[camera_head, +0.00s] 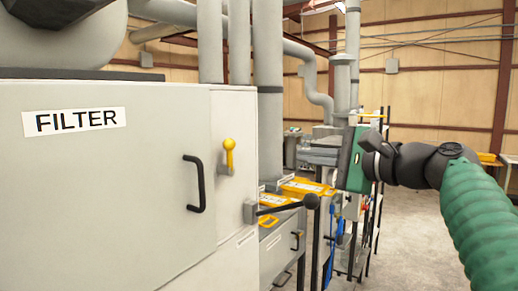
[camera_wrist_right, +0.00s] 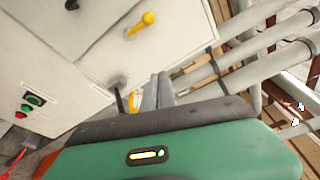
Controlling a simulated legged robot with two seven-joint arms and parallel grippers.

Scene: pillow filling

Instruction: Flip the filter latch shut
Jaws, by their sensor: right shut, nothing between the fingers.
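The grey filter cabinet (camera_head: 110,185) fills the left of the head view, with a FILTER label (camera_head: 75,121) and a black door handle (camera_head: 195,184). A yellow-knobbed latch (camera_head: 229,156) points upward on the panel right of the door; it also shows in the right wrist view (camera_wrist_right: 147,20). Below it, a grey bracket holds a black ball-ended lever (camera_head: 290,206) that sticks out to the right. My right gripper (camera_head: 350,160) is shut and empty, right of the latch and apart from it. Its green body (camera_wrist_right: 170,152) fills the bottom of the wrist view. My left gripper is out of view.
Grey pipes (camera_head: 268,90) rise behind the cabinet. Yellow-topped machinery (camera_head: 300,188) and a rack stand beyond the lever. A panel with green and red buttons (camera_wrist_right: 30,107) shows in the wrist view. Open floor (camera_head: 405,235) lies at the right.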

